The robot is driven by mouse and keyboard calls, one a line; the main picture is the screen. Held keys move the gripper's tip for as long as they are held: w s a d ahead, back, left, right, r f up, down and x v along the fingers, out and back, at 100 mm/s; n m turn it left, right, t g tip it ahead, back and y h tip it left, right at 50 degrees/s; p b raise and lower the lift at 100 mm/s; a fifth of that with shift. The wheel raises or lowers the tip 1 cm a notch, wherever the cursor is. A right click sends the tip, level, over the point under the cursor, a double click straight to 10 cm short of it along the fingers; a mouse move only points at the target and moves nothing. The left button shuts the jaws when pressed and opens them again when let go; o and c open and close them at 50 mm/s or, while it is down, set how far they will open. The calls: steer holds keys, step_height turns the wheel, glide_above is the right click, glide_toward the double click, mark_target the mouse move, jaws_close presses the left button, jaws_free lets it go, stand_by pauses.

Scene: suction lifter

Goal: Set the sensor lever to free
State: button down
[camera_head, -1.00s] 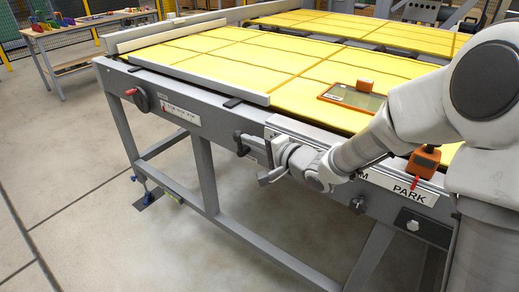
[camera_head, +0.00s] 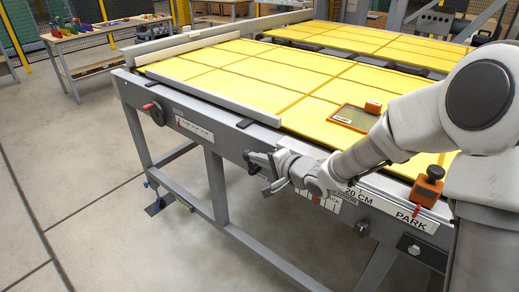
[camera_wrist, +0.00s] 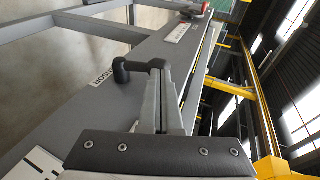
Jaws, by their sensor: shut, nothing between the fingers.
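A lever with a red grip (camera_head: 148,106) and dark hub sits on the table's grey side rail at the left, its grip pointing left. A label plate (camera_head: 194,130) is beside it, too small to read. It also shows at the top of the wrist view (camera_wrist: 190,7). A dark crank-like handle (camera_wrist: 122,70) stands out from the same rail, nearer to me.
The table has a yellow panelled top (camera_head: 235,65) and grey side rail. An orange-framed plate (camera_head: 353,118) lies on top. A scale (camera_head: 357,194) and PARK plate (camera_head: 415,219) run along the near edge, with an orange block (camera_head: 428,187).

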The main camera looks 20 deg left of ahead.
mark_target(244, 154)
steer(key=shift+w+a+r+g+h+p, duration=0.2)
steer(key=shift+a+r+g+h+p, duration=0.3)
steer(key=shift+p, duration=1.1)
steer(key=shift+w+a+r+g+h+p, duration=0.15)
steer(key=shift+a+h+p, duration=0.5)
steer(key=shift+p, duration=0.9)
steer(key=a+h+p, duration=0.1)
steer(key=g+h+p, duration=0.1)
steer(key=p, duration=0.1)
steer(key=shift+w+a+n+h, duration=0.35)
steer(key=shift+w+a+n, duration=0.05)
steer(key=w+a+f+g+h+p, duration=0.2)
steer(key=a+f+g+h, duration=0.1)
steer(key=h, duration=0.3)
steer(key=shift+a+f+n+h, duration=0.15)
steer(key=shift+a+n+h, duration=0.15)
steer(key=shift+a, duration=0.5)
steer(key=shift+w+f, duration=0.1)
